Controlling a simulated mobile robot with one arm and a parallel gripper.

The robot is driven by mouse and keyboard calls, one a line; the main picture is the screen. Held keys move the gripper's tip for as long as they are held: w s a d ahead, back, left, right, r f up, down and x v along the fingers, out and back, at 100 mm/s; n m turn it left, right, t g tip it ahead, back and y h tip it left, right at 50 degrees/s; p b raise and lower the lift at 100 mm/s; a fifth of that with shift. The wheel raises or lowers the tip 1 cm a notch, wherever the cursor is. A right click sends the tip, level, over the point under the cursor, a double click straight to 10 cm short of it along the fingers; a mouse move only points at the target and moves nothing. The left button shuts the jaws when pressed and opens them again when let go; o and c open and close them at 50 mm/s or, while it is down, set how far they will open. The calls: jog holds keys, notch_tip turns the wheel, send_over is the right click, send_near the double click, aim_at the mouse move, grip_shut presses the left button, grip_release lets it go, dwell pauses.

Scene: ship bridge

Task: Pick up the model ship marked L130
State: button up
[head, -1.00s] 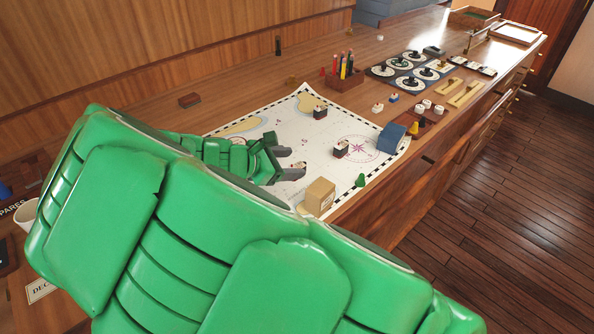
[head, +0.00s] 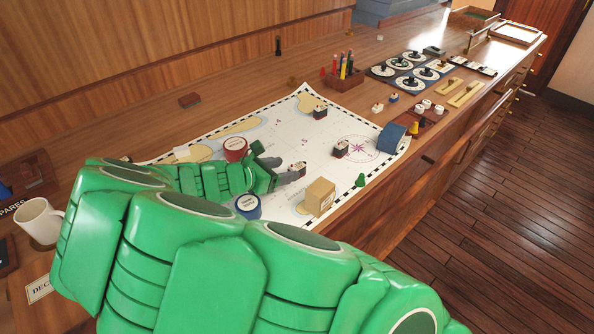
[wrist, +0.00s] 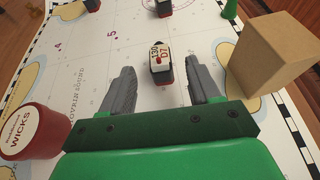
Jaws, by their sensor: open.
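A small model ship (wrist: 161,65) with a black hull and white top lies between my finger tips in the wrist view. Its label shows 130 and, in red, D7; any letter before 130 is not readable. My gripper (wrist: 156,85) is open, with one grey finger on each side of the ship, and a gap shows on both sides. In the head view the gripper (head: 281,169) is low over the chart, and the ship (head: 299,168) shows partly beside the fingers. Two other model ships stand on the chart, one (head: 320,112) farther back and one (head: 341,149) to the right; their marks are unreadable.
A cardboard box (head: 319,197) stands close to the right of my gripper. A red tin (head: 235,149) and blue tin (head: 248,206) flank my forearm. A green pawn (head: 360,180) and blue block (head: 391,137) are on the chart's right. Bare chart (wrist: 125,45) surrounds the ship.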

aim_at(291, 167)
jog(key=shift+x, duration=3)
jog(key=c, duration=1)
jog(key=shift+c, duration=0.2)
jog(key=shift+r, duration=0.15)
